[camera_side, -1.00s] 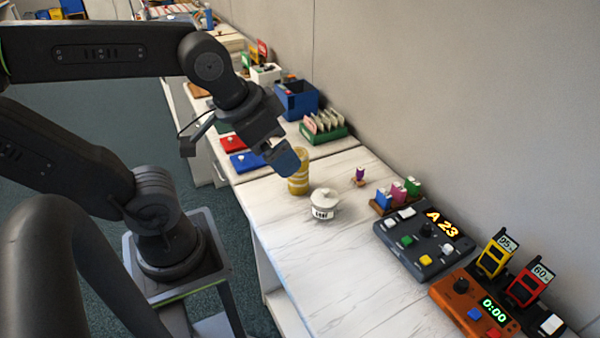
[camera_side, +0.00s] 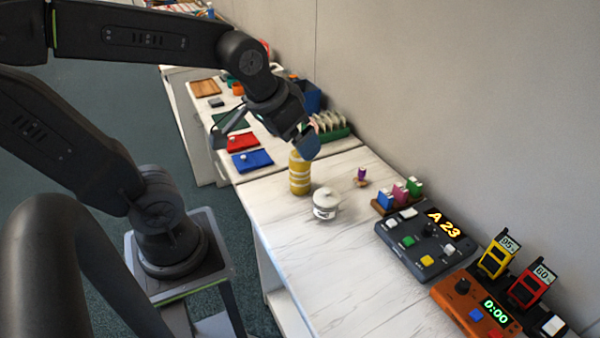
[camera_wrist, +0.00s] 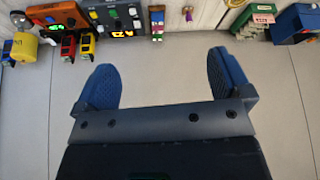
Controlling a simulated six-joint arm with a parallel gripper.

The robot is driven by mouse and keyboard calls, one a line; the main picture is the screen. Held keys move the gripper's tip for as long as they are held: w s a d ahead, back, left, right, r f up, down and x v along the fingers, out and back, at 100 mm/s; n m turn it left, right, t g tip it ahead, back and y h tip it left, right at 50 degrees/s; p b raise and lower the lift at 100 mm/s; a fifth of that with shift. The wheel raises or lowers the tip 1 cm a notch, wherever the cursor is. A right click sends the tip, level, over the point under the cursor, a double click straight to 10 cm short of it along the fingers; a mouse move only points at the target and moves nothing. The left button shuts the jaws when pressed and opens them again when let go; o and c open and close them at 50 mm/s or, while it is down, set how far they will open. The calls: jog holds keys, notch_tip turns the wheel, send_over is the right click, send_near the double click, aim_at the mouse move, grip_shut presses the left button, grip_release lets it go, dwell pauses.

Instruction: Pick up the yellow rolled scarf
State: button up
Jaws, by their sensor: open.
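A yellow cylinder with dark lettering (camera_wrist: 20,48) shows at the far left.
A grey panel (camera_side: 424,243) and an orange timer box (camera_side: 474,309) stand to the right. A green tray (camera_side: 335,134) and a blue folded cloth (camera_side: 251,160) lie farther back.

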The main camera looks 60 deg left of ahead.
jog(key=w+a+f+n+g+y, duration=0.15)
jog(key=w+a+f+n, duration=0.35)
jog(key=a, duration=0.5)
jog(key=n, duration=0.1)
send_near(296, 156)
jog(key=shift+g+y, duration=0.25)
jog(key=shift+g, duration=0.1)
jog(key=x, duration=0.3)
jog(key=w+x, duration=0.1)
jog(key=x, duration=0.3)
jog(key=shift+w+a, duration=0.1)
jog(key=shift+w, duration=0.15)
jog(key=shift+w+x, duration=0.15)
jog(key=shift+x, duration=1.3)
jog(key=shift+w+x, duration=0.15)
jog(key=shift+x, duration=1.3)
jog(key=shift+a+r, duration=0.1)
jog(key=shift+c, duration=0.4)
jog(key=c, duration=1)
jog(key=shift+o, duration=0.2)
jog(key=shift+r, duration=0.1)
